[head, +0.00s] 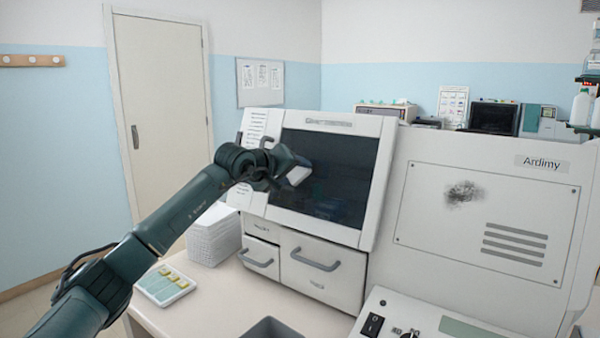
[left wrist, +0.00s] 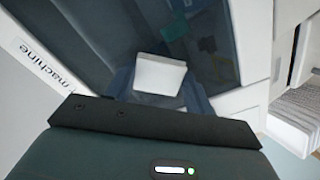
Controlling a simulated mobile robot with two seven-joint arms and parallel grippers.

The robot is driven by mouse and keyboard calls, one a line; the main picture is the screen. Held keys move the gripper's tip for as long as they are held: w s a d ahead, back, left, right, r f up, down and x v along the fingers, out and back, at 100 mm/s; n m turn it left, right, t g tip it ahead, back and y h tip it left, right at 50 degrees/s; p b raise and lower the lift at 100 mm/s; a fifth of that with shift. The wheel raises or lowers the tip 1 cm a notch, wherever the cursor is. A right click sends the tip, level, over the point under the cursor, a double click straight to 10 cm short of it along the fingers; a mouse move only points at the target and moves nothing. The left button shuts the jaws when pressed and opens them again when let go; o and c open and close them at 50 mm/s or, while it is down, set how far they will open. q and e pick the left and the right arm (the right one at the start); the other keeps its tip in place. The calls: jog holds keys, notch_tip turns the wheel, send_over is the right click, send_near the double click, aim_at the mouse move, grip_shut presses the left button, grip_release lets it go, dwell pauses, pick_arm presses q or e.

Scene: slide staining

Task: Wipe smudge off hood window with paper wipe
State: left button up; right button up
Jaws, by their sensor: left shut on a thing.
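The hood window (head: 345,190) is the dark glass front of the white cabinet in the middle of the head view; it also fills the upper part of the left wrist view (left wrist: 105,25). My left gripper (head: 287,172) is at the window's left part, shut on a white paper wipe (head: 298,175). The wipe shows as a pale folded pad in the left wrist view (left wrist: 160,75), in front of the glass; I cannot tell whether it touches. Faint greenish and dark patches show on or behind the glass; no clear smudge stands out there. My right gripper is out of view.
A dark smudge (head: 463,193) marks the white panel of the machine at right. A stack of white wipes or paper (head: 213,238) stands left of the cabinet drawers (head: 322,265). A slide tray (head: 165,286) lies on the counter near my left arm. A grey bin (head: 272,329) is at the front.

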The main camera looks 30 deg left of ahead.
aim_at(342, 178)
pick_arm(q)
jog(key=shift+w+a+r, duration=0.1)
jog(key=shift+a+r, duration=0.05)
jog(key=shift+r, duration=0.2)
jog(key=shift+d, duration=0.4)
jog(key=shift+d+f, duration=0.1)
jog(key=shift+d, duration=1.45)
jog(key=shift+s+d+b, duration=0.2)
jog(key=shift+d+b, duration=0.35)
jog(key=shift+d, duration=1.05)
jog(key=shift+s+d+b, duration=0.15)
jog(key=shift+d+b, duration=0.2)
jog(key=shift+d, duration=1.9)
jog(key=shift+a, duration=0.15)
